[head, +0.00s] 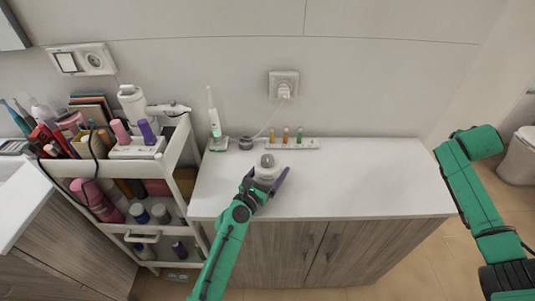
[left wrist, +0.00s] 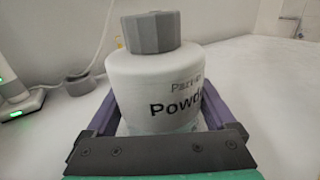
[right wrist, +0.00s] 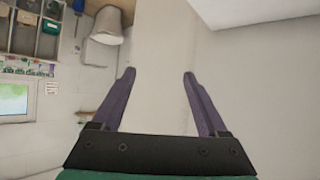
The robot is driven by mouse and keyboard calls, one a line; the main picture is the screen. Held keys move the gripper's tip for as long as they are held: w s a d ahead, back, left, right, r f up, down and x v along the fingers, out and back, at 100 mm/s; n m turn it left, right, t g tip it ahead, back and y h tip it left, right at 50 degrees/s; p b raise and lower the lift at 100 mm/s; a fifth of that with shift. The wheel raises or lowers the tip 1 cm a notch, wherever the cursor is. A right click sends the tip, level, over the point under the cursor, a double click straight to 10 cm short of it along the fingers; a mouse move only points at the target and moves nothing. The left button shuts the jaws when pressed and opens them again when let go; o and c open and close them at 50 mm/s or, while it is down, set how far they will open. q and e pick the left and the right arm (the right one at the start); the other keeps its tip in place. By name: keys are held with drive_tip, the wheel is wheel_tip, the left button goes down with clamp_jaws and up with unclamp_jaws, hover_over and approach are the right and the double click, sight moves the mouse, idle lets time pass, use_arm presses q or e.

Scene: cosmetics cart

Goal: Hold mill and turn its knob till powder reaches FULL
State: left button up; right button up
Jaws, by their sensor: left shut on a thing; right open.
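The mill is a white cylinder with a grey faceted knob on top; the mill (head: 265,173) stands upright on the white counter. In the left wrist view the mill (left wrist: 155,88) fills the middle, with "Powder" lettering partly cut off by my gripper, and its grey knob (left wrist: 152,32) is uncovered. My left gripper (head: 271,181) is shut around the mill's body from the front, its purple fingers on both sides. A powder level or FULL mark cannot be made out. My right gripper (right wrist: 157,75) is open and empty, away from the counter; its fingers are outside the head view.
The white counter (head: 370,180) is clear to the right. Behind the mill stand a small vial rack (head: 310,144), a grey round item (head: 246,143) and an electric toothbrush (head: 214,120) on its charger. A crowded white cart (head: 180,150) is at left.

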drive_tip(key=w+a+f+m+y, duration=0.1)
drive_tip(key=w+a, duration=0.1)
drive_tip(key=a, duration=0.3)
drive_tip(key=w+a+f+m+g+y, duration=0.1)
drive_tip(key=w+a+f+m+y, duration=0.1)
drive_tip(key=a, duration=0.4)
drive_tip(key=w+a+f+m+g+y, duration=0.1)
drive_tip(key=w+a+f, duration=0.1)
drive_tip(key=a, duration=0.4)
drive_tip(key=shift+w+f+m+y, duration=0.1)
drive_tip(key=shift+w+m+y, duration=0.2)
drive_tip(key=shift+m+y, duration=0.1)
drive_tip(key=w+a+m+g+y, duration=0.1)
drive_tip(key=w+a+y, duration=0.1)
drive_tip(key=a, duration=0.8)
wheel_tip(320, 180, up, 15)
drive_tip(key=m+g+y, duration=0.1)
drive_tip(key=m+g, duration=0.2)
drive_tip(key=g, duration=0.2)
hover_over(267, 157)
wheel_tip(267, 157, down, 12)
drive_tip(key=shift+r, duration=0.1)
drive_tip(key=shift+c, duration=0.3)
